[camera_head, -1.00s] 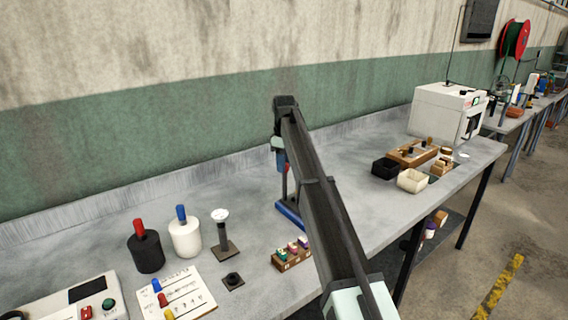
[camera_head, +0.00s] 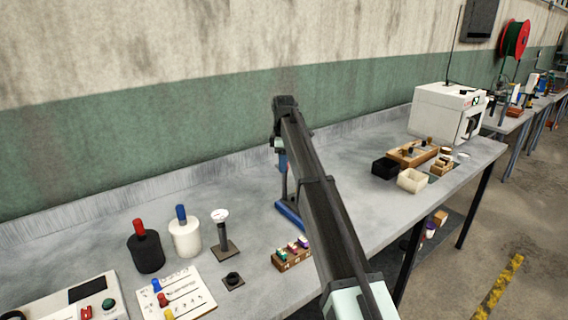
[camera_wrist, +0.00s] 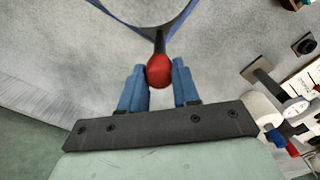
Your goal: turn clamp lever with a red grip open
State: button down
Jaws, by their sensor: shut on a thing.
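In the wrist view the red grip (camera_wrist: 159,72) sits between the two blue fingers of my gripper (camera_wrist: 160,80), which is shut on it. A dark lever stem (camera_wrist: 159,40) runs from the grip up toward the blue clamp frame (camera_wrist: 185,14) at the top of the picture. In the head view the blue base of the clamp (camera_head: 289,215) stands on the bench, partly hidden behind my arm. The blue fingers of my gripper (camera_head: 282,161) show just left of my arm; the red grip is hidden there.
A small block with coloured pieces (camera_head: 291,256) lies close to the clamp. A gauge on a stand (camera_head: 224,235), a white jar (camera_head: 185,238) and a black jar (camera_head: 146,254) stand to the left. A black bin (camera_head: 385,167) and a cream bin (camera_head: 412,181) are right. Bench between is clear.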

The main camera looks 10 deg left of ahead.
dwell(0.3)
jog(key=c, duration=0.8)
grip_release()
jog(key=shift+r, duration=0.15)
notch_tip(320, 180, up, 14)
jog(key=shift+f, duration=0.2)
